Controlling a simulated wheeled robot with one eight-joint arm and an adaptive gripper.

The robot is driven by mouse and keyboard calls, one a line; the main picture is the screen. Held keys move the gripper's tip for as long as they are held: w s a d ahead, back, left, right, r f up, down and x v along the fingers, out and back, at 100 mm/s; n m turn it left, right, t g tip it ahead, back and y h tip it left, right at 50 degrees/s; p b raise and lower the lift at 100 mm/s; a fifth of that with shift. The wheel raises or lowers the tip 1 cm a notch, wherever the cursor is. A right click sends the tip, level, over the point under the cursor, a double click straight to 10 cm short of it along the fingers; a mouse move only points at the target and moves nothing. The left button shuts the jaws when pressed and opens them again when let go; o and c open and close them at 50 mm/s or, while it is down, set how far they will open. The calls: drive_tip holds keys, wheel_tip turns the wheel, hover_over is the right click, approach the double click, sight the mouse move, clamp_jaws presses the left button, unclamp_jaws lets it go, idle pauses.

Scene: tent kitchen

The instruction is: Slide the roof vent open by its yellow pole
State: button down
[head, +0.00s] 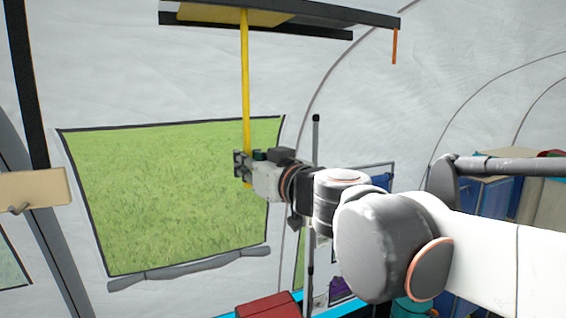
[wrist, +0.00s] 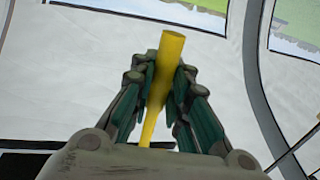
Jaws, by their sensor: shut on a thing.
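The yellow pole (head: 245,80) hangs down from the roof vent (head: 230,14) at the top of the head view. My gripper (head: 242,168) is shut around the lower part of the pole, with a short yellow end showing just below the fingers. In the wrist view the pole (wrist: 170,62) stands between the two green-padded fingers of my gripper (wrist: 163,88). The fingers hide part of the pole's sides.
A grass-green window (head: 165,195) in the tent wall lies behind the pole. An orange strip (head: 394,46) hangs from the dark frame's right end. A tan board (head: 32,190) hangs at left. A red box (head: 268,306) and blue cabinets (head: 485,205) stand lower down.

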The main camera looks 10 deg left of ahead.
drive_tip(key=shift+s+f, duration=0.1)
drive_tip(key=shift+s, duration=0.05)
drive_tip(key=c, duration=1.8)
unclamp_jaws()
drive_tip(key=shift+o, duration=1.3)
drive_tip(key=shift+s+a, duration=0.1)
drive_tip(key=shift+s, duration=0.15)
drive_tip(key=shift+w, duration=0.2)
drive_tip(key=v, duration=1.2)
